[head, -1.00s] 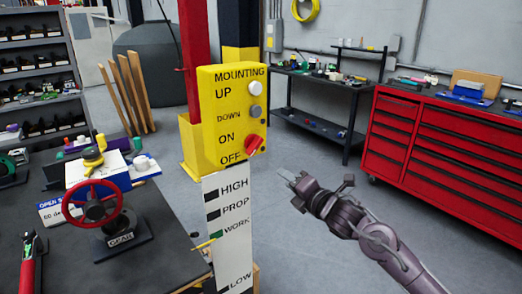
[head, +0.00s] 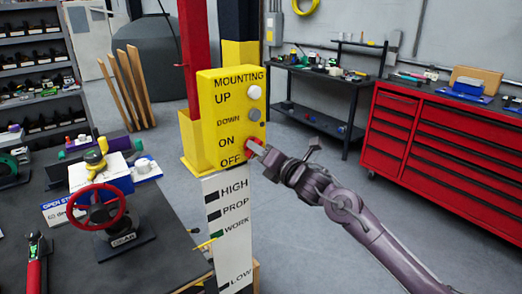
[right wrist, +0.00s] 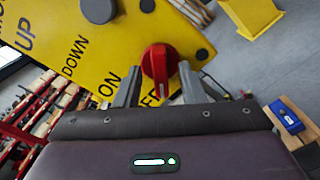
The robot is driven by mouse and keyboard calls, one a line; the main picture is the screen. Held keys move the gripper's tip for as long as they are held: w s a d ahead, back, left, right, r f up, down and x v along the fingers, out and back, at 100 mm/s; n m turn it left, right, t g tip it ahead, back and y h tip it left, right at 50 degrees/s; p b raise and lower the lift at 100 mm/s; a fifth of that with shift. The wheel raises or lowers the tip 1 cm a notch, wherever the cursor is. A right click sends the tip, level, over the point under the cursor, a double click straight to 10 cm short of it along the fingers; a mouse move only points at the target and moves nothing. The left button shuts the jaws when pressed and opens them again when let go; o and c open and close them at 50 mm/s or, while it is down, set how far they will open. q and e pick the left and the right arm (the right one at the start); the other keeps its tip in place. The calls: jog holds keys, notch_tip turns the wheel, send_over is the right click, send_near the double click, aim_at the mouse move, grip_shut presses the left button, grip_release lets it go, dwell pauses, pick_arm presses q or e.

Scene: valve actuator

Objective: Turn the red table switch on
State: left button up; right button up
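The red switch (head: 253,143) is a rotary knob on the yellow control box (head: 222,100), beside the printed words ON and OFF. My right gripper (head: 257,150) is at the knob in the head view and hides part of it. In the right wrist view the red knob (right wrist: 159,64) sits between the two fingers of my right gripper (right wrist: 158,78). The fingers are apart, one on each side, and a narrow gap shows at the left finger. Contact at the right finger is hard to tell. My left gripper is not in view.
White and grey buttons (head: 253,114) sit above the knob on the box. A white labelled post (head: 232,235) stands below it. A dark table with a red handwheel (head: 97,207) is at left. A red tool cabinet (head: 440,140) stands at right, with open floor between.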

jog(key=shift+c, duration=0.5)
grip_shut()
jog(key=shift+m, duration=0.3)
jog(key=m+p, duration=0.1)
jog(key=m, duration=1.6)
jog(key=shift+p, duration=0.3)
jog(key=shift+m, duration=0.3)
